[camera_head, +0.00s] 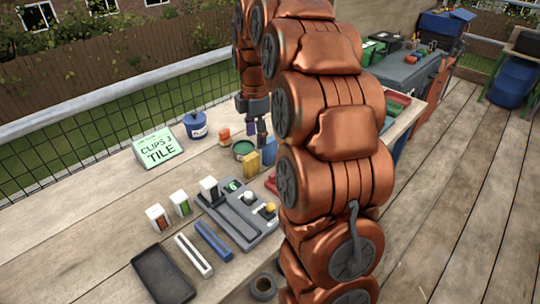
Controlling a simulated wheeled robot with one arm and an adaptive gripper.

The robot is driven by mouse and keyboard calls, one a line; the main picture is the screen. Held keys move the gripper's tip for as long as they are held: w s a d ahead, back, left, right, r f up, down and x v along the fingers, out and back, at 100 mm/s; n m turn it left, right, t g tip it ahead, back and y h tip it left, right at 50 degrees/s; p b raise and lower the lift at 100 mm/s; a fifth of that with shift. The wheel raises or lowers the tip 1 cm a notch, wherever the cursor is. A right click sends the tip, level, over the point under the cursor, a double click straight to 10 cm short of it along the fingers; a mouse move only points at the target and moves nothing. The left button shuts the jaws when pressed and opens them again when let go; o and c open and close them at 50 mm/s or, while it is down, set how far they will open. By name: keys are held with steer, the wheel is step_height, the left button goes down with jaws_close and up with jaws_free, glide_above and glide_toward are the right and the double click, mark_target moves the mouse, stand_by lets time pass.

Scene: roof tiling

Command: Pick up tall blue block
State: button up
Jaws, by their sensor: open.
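An upright blue block (270,151) stands on the wooden table (100,215), just right of a yellow block (250,163). Its right side is partly hidden by my arm. My gripper (256,134) points down above and slightly left of the blue block, its fingers apart and empty. I cannot tell the exact gap between the fingertips and the block. A long blue bar (213,240) also lies flat on the table beside a white bar (193,254).
A green-topped tin (243,148) and an orange-red block (224,137) stand close by the gripper.

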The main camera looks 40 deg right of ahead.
mark_target(270, 139)
steer(key=w+d+f+n, duration=0.1)
steer(key=d, duration=0.1)
steer(key=w+d+f+n, duration=0.1)
steer(key=d, duration=0.2)
steer(key=w+d+f+n+b, duration=0.1)
steer(key=d, duration=0.1)
steer(key=shift+w+d, duration=0.15)
steer(key=shift+w, duration=0.25)
steer(key=shift+w+d+f+p, duration=0.15)
steer(key=shift+f+p, duration=0.3)
steer(key=shift+f, duration=1.5)
steer(key=shift+w+d+f+p, duration=0.1)
steer(key=shift+f+p, duration=0.35)
steer(key=shift+f, duration=1.45)
steer(key=shift+c, duration=0.3)
jaws_close()
